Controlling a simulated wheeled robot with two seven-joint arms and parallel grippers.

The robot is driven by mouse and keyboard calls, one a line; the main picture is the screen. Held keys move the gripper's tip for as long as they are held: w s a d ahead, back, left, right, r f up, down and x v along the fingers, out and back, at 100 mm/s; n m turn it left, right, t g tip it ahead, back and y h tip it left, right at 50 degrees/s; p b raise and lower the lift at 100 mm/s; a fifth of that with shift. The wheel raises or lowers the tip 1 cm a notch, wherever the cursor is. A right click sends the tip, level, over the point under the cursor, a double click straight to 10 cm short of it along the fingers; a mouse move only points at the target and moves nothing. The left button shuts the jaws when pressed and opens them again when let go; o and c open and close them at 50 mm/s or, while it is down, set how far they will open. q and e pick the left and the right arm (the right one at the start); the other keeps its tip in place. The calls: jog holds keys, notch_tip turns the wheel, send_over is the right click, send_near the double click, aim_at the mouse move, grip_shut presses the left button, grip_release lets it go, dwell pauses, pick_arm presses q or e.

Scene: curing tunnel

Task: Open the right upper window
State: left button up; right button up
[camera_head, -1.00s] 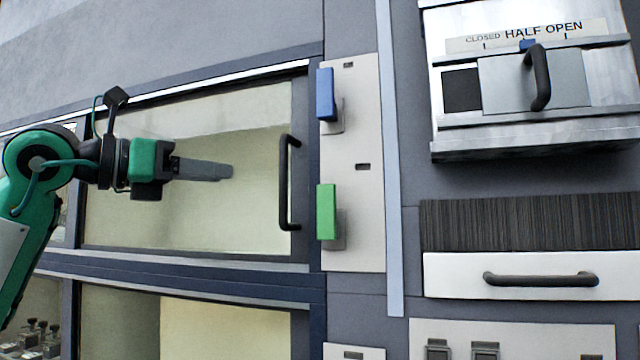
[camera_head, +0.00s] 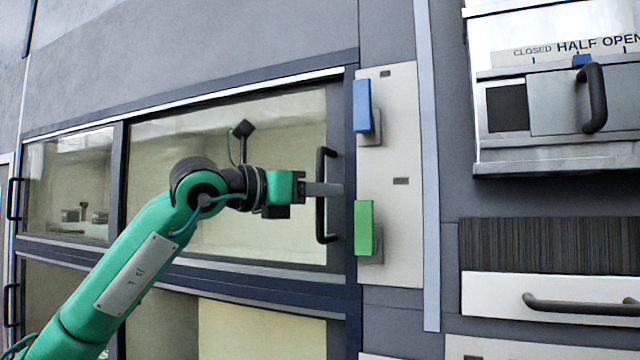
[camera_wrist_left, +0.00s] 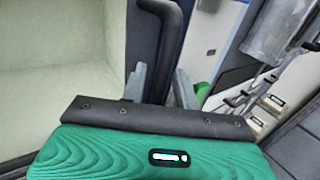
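The right upper window (camera_head: 230,225) is a glass pane in a dark frame, and it looks shut. Its black upright bar handle (camera_head: 321,164) is near the pane's right edge. My left gripper (camera_head: 328,188) is at the middle of this handle, its grey fingers pointing right across it. In the left wrist view the black handle (camera_wrist_left: 172,22) runs down between the two fingers (camera_wrist_left: 160,85). Whether they press on it cannot be told. My right gripper is in neither view.
A blue block (camera_head: 362,106) and a green block (camera_head: 364,228) sit on a pale panel (camera_head: 400,240) just right of the handle. A metal box with a sliding door (camera_head: 555,105) and a drawer (camera_head: 490,293) are farther right. Another window (camera_head: 70,190) is at left.

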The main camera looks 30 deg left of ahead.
pick_arm(q)
grip_shut()
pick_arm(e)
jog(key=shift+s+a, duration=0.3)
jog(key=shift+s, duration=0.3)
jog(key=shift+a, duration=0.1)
